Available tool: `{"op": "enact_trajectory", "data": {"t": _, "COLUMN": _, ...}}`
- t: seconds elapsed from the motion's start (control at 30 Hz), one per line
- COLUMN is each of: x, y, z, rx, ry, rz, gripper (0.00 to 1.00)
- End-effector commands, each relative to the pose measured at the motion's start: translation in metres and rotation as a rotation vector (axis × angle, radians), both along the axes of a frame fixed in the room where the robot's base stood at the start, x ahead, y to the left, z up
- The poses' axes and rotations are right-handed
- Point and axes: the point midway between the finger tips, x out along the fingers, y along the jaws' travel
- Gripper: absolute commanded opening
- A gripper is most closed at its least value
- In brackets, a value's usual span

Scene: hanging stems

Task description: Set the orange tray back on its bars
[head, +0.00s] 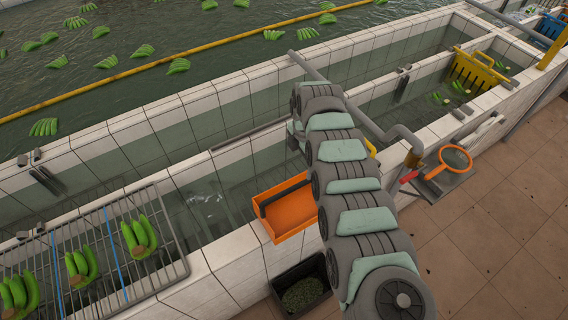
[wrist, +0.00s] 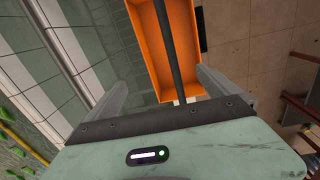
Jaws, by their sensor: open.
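The orange tray (head: 292,216) is at the near wall of the tank in the head view, close to the left side of my arm. A dark bar (head: 283,194) runs across it. I cannot tell what bears the tray from below. In the wrist view the orange tray (wrist: 148,58) lies ahead of my gripper (wrist: 163,84), with the dark bar (wrist: 170,48) running lengthwise between the fingers. The fingers are apart, and I see no grip on the bar or tray. In the head view my gripper is hidden by my arm. Bars belonging to the tray cannot be made out.
A grey wire rack (head: 168,232) with several green banana bunches (head: 80,265) stands at the left. A black crate (head: 325,268) of green bits is on the floor below the wall. A yellow crate (head: 478,70) and an orange-rimmed round tool (head: 455,158) are to the right.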

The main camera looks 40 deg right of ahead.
Motion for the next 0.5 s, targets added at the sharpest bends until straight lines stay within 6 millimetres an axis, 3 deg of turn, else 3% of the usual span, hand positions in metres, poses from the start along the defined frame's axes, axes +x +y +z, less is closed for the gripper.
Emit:
{"op": "enact_trajectory", "data": {"t": 0.03, "x": -0.012, "y": -0.003, "z": 0.007, "rx": 0.007, "ry": 0.035, "rz": 0.015, "gripper": 1.00}}
{"op": "enact_trajectory", "data": {"t": 0.13, "x": -0.024, "y": -0.004, "z": 0.009, "rx": 0.016, "ry": 0.069, "rz": 0.034, "gripper": 1.00}}
{"op": "enact_trajectory", "data": {"t": 0.5, "x": -0.025, "y": -0.003, "z": -0.018, "rx": 0.018, "ry": 0.073, "rz": 0.038, "gripper": 1.00}}
